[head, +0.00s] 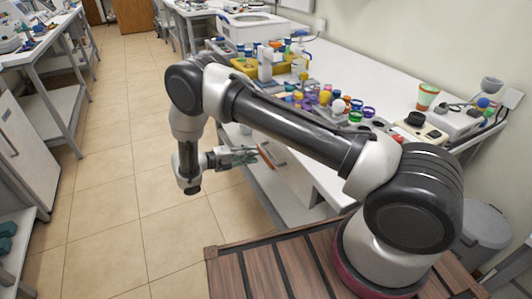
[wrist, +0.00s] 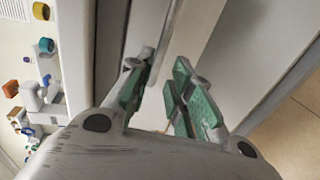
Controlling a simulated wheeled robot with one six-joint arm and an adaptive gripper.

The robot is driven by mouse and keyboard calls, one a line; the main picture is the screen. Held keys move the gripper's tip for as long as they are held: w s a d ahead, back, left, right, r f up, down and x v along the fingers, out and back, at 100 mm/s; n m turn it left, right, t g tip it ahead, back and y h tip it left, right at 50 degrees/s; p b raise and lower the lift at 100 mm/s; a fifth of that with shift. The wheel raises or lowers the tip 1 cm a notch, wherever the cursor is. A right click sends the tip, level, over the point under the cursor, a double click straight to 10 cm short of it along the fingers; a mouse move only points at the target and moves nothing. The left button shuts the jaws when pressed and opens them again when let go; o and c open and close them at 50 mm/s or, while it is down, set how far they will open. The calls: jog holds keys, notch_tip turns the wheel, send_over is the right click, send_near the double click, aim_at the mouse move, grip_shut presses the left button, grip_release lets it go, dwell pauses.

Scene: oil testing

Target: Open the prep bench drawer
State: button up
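The prep bench (head: 372,98) is the long white-topped bench along the right wall in the head view. My gripper (head: 258,155) is at its front side, just below the top's edge, pointing toward the bench. In the wrist view my gripper (wrist: 157,95) is open, with green-padded fingers apart. A thin pale bar (wrist: 168,40), seemingly the drawer handle, runs down toward the gap between the fingers, close to the left one. I cannot tell whether they touch. A pale panel beside the bar may be the drawer front. My arm hides part of the bench front in the head view.
The bench top carries a yellow tray (head: 243,66), several coloured-capped containers, a green-and-orange cup (head: 427,96) and small instruments. A grey bin (head: 484,232) stands at the lower right. The tiled floor (head: 125,170) left of my arm is clear, with another bench (head: 40,72) beyond it.

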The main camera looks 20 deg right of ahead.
aim_at(266, 151)
jog(key=x, duration=0.7)
jog(key=shift+d+r, duration=0.1)
grip_shut()
